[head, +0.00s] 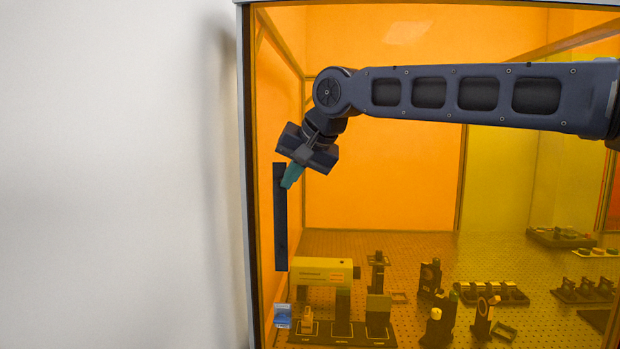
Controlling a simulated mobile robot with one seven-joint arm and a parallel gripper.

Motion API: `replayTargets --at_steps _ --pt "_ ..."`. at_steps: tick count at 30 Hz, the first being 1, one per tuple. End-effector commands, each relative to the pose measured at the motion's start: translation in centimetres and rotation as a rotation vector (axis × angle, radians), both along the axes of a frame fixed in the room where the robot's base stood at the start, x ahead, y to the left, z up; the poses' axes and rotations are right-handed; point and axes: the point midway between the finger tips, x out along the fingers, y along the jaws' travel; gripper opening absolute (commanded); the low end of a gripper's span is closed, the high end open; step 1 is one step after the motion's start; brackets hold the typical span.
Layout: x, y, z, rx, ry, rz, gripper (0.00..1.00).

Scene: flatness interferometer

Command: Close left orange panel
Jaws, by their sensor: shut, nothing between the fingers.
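The left orange panel (380,205) is a see-through orange sheet in a dark frame, and its left edge meets the frame post near the white wall. I cannot make out its right edge. A long dark upright handle (280,235) is on the panel near that left edge. My gripper (289,180) has teal fingers, shut with nothing between them. The fingertips overlap the upper part of the handle in the head view. I cannot tell whether they touch it. My arm reaches in from the right and hides part of the panel.
Behind the orange sheet, a perforated optical table (430,262) carries a pale instrument (323,272) on a dark base and several small optic mounts (430,278). A small blue-and-white label (283,316) is at lower left. A plain white wall (110,180) fills the left side.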

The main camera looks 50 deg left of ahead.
Motion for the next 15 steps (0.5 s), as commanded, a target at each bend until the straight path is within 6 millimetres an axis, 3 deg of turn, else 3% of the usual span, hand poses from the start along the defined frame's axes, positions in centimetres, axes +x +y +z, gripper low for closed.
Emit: replayTargets --at_steps 15 --pt "-1.34 1.27 0.06 0.003 0.002 0.001 0.00"
